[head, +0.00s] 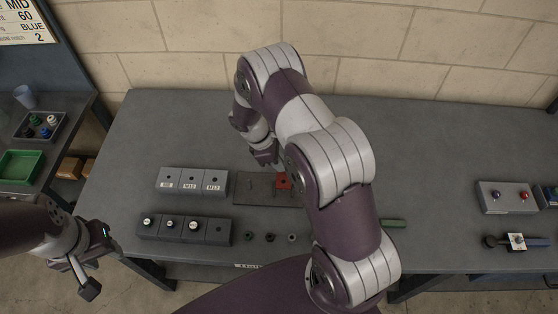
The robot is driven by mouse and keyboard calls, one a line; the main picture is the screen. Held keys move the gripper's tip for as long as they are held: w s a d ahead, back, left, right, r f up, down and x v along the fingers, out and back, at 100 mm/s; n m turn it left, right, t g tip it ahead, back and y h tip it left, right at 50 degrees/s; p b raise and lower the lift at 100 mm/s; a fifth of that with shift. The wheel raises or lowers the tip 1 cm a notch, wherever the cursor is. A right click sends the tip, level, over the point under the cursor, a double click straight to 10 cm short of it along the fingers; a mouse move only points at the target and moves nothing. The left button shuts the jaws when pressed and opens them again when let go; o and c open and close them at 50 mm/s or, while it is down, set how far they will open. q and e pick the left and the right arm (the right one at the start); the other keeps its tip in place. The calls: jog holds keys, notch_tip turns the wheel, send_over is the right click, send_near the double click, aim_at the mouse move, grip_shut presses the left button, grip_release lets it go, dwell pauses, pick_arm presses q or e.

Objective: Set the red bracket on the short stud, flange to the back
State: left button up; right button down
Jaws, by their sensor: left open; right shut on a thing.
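The red bracket (283,183) is a small red piece with a dark hole, at the right part of a dark flat plate (250,190) on the bench. My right gripper (272,163) is shut on the red bracket at its back side; its fingertips are partly hidden. I cannot tell whether the bracket touches the plate or is just above it. The short stud cannot be made out. My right arm hides what lies right of the bracket. My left gripper (93,262) is open and empty, off the bench's front left corner.
Three labelled grey blocks (192,182) stand left of the plate. A row of grey blocks with knobs (184,228) is in front. Several small dark rings (269,237) lie near the front edge. A grey block with coloured knobs (507,197) stands far right. The bench's back left is clear.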

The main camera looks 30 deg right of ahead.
jog(key=shift+f, duration=0.15)
jog(key=shift+f+b, duration=1.35)
jog(key=shift+f, duration=0.4)
jog(key=c, duration=1.1)
grip_release()
jog(key=v, duration=1.2)
jog(key=shift+r, duration=0.35)
jog(key=shift+w, duration=0.15)
